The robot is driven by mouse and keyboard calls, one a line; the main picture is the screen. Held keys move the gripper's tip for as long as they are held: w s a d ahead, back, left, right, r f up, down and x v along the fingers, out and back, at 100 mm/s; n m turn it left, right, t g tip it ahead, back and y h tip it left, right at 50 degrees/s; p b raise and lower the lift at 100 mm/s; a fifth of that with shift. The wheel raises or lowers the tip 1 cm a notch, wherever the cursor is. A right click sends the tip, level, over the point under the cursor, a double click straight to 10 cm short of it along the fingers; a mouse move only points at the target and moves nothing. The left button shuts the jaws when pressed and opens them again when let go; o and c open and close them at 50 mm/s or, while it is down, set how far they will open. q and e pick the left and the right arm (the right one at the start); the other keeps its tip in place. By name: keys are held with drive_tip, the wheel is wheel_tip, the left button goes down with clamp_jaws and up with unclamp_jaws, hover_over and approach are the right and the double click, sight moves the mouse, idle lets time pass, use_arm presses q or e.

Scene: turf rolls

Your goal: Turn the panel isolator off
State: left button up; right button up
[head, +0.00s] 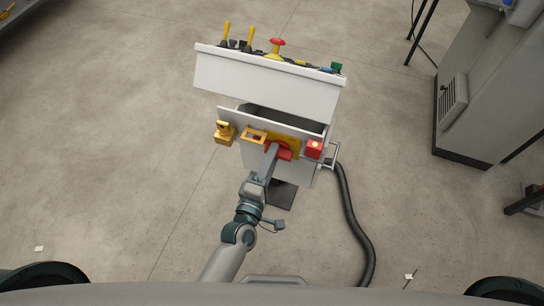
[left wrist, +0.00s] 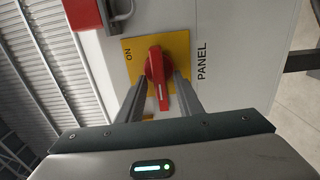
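The panel isolator is a red rotary handle (left wrist: 157,66) on a yellow plate (left wrist: 181,42) in the left wrist view. "ON" is printed at the plate's left and "PANEL" (left wrist: 202,62) beside it. The handle's white-marked bar points down in the picture, not toward "ON"; no "OFF" mark is legible. My left gripper (left wrist: 161,78) has one finger on each side of the handle, with gaps visible; firm contact cannot be told. In the head view my left gripper (head: 271,150) reaches the yellow plate (head: 294,142) on the white cabinet front. My right gripper is not in view.
The console top (head: 265,85) carries yellow levers and a red mushroom button (head: 277,42). A black hose (head: 352,215) runs along the floor.

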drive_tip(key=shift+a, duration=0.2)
use_arm(q)
drive_tip(key=shift+s, duration=0.15)
